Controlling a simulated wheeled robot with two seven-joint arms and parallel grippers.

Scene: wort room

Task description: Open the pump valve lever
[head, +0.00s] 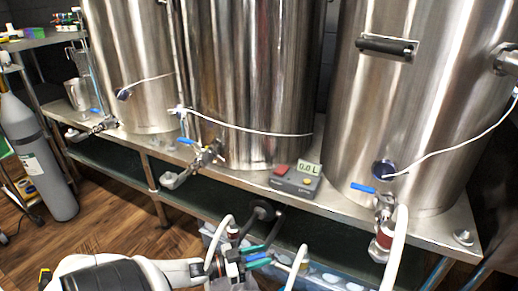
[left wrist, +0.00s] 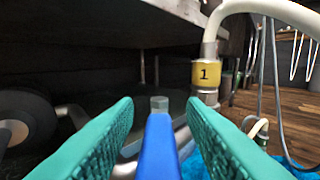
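The blue pump valve lever (left wrist: 161,148) points away from the camera in the left wrist view, with a pale bolt head at its far end. It also shows in the head view (head: 259,263), low in the middle, in front of the bench. My left gripper (head: 258,256) has teal padded fingers and reaches it from the lower left. In the left wrist view the fingers (left wrist: 160,122) stand apart on both sides of the lever, with gaps visible. The valve body is mostly hidden behind the lever and fingers. My right gripper is not in view.
A hose with a yellow "1" tag (left wrist: 206,74) rises right of the fingers. The steel bench (head: 335,205) edge is close above. Three steel kettles with other blue-handled valves stand on it, beside a control box (head: 296,180) reading 0.0 L. A gas cylinder (head: 38,160) stands left.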

